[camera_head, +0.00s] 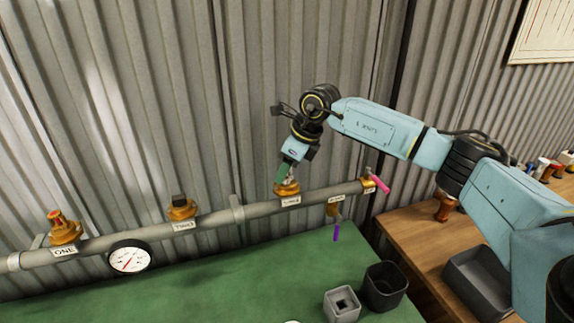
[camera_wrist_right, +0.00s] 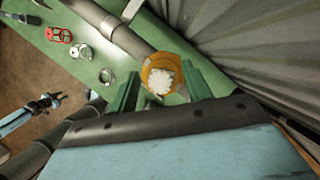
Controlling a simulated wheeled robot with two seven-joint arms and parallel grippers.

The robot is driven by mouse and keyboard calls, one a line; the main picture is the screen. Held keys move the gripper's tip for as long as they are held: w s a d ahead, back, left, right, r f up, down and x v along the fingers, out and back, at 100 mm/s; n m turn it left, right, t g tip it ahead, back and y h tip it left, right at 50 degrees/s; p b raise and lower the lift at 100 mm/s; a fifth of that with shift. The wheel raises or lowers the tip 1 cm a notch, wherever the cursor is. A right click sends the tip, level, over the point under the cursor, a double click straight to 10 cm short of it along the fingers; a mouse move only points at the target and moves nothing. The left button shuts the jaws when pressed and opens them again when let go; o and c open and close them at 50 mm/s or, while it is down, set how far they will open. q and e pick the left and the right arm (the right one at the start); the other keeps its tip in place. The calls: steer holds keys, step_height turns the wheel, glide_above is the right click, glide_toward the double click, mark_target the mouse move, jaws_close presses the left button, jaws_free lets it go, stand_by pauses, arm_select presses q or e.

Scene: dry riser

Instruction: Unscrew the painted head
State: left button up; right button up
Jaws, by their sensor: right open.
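Several brass fittings stand along a grey pipe (camera_head: 215,222) on the back wall. The left fitting (camera_head: 65,232), labelled ONE, has a red-orange top. The middle fitting (camera_head: 181,208) has a dark square top. My right gripper (camera_head: 282,177) points down over the third fitting (camera_head: 287,189), with its green fingertips close to it. In the wrist view, my right gripper (camera_wrist_right: 160,88) is open, with its fingers on either side of this brass fitting (camera_wrist_right: 158,66), which has a whitish, rough top. I cannot tell whether the fingers touch it.
A gauge (camera_head: 129,258) and a purple-handled valve (camera_head: 336,226) hang from the pipe. In the wrist view, a red handwheel (camera_wrist_right: 59,34) lies on green, and a small light-blue arm shows left.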

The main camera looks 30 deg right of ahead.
steer(key=m+h, duration=0.1)
steer(key=m, duration=0.2)
steer(key=shift+t, duration=0.3)
steer(key=shift+m+h, duration=0.5)
steer(key=shift+m, duration=0.9)
steer(key=c, duration=1.1)
steer(key=shift+n+y, duration=0.3)
steer(key=shift+n, duration=0.6)
jaws_close()
steer(key=n+y, duration=0.1)
steer(key=n, duration=0.2)
steer(key=shift+b, duration=0.35)
steer(key=shift+n, duration=0.5)
